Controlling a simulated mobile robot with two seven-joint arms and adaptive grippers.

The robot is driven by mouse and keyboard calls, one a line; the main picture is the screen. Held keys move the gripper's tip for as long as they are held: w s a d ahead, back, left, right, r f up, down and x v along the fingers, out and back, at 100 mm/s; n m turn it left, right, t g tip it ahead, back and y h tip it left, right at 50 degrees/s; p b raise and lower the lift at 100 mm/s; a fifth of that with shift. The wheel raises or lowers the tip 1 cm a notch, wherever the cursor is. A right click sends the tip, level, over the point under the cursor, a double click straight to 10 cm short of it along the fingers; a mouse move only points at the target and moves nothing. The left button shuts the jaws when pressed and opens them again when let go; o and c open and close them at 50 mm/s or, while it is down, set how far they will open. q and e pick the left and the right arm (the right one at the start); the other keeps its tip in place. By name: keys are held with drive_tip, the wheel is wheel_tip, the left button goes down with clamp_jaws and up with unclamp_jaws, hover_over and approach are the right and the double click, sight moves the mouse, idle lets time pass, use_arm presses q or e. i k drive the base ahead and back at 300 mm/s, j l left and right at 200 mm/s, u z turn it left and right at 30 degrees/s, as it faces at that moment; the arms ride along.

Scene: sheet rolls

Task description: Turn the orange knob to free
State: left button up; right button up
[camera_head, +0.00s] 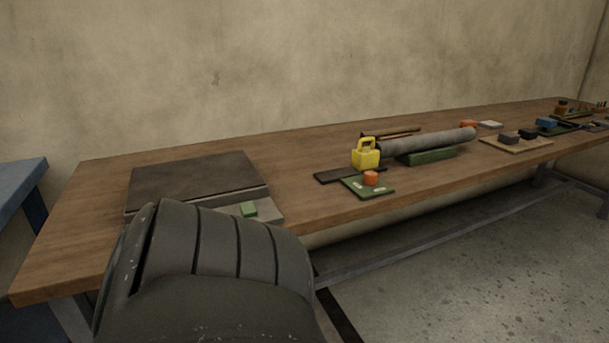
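An orange knob (371,178) sits on a green plate (383,193) near the front edge of the wooden table, right of the picture's middle. Pale marks show on the plate on either side of the knob, too small to read. Another orange piece (468,125) shows farther back, by the far end of a grey roll (430,142). Which way the knob is turned cannot be made out. Neither of my grippers is in view. A large dark ribbed part at the bottom left appears to be part of my own arm.
A yellow padlock-shaped block (366,156) stands just behind the knob. A green block (427,156) lies by the roll. Several small blocks lie at far right. Bare wood (300,170) separates them.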

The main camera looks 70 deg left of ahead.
sight(370, 177)
drive_tip(key=u, duration=2)
